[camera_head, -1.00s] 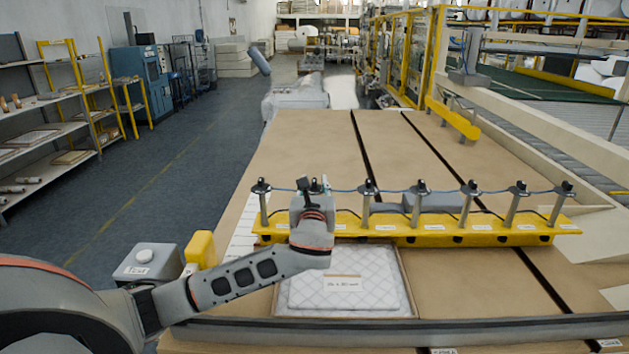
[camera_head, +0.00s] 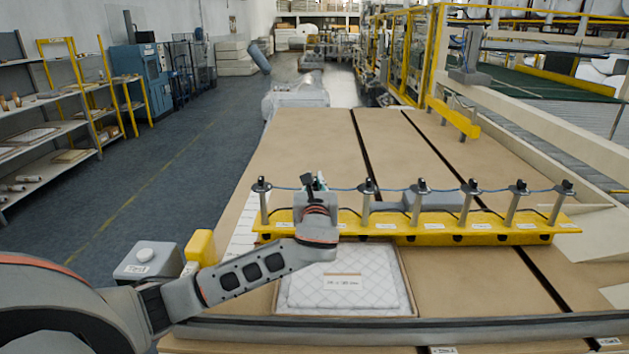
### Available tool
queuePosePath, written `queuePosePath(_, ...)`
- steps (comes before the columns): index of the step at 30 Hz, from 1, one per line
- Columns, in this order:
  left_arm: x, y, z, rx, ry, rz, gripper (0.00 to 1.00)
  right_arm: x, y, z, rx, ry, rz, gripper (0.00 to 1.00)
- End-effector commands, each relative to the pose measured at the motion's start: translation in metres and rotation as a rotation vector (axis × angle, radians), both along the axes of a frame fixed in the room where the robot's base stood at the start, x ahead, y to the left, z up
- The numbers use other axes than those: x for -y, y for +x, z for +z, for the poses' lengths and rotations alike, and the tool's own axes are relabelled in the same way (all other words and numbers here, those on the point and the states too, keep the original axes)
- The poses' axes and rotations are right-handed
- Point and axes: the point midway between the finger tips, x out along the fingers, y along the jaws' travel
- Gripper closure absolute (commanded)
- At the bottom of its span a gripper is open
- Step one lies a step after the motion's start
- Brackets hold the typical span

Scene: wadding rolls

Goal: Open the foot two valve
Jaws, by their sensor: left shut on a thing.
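A yellow bar (camera_head: 470,232) lies across the table with a row of several upright metal posts, each topped by a small black valve and joined by a thin blue line. White labels run along the bar's front, too small to read. My left gripper (camera_head: 314,184) is at the second post from the left and is shut on the valve at its top. My grey wrist hides that post and most of the valve (camera_head: 322,179). The leftmost post (camera_head: 262,200) and the third post (camera_head: 367,203) stand clear on either side. My right gripper is not in view.
A grey box (camera_head: 418,201) sits behind the bar. A grey canister (camera_head: 145,262) and a yellow one (camera_head: 201,247) stand at left. The brown tabletop (camera_head: 305,140) beyond is clear.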

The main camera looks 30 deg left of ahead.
Motion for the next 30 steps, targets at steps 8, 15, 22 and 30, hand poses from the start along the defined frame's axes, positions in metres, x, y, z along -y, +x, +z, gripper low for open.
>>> queuePosePath(8, 0.003, 0.001, -0.002, -0.003, -0.007, 0.169, 1.0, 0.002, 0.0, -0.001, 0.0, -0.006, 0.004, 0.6)
queuePosePath(15, 0.004, 0.001, -0.002, -0.005, -0.006, 0.391, 1.0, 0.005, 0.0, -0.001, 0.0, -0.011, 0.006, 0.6)
queuePosePath(22, 0.004, 0.001, -0.002, -0.006, -0.003, 0.598, 1.0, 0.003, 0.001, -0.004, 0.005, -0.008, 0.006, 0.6)
queuePosePath(30, 0.003, 0.001, -0.003, -0.004, -0.001, 0.765, 1.0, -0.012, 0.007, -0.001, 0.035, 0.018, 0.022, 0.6)
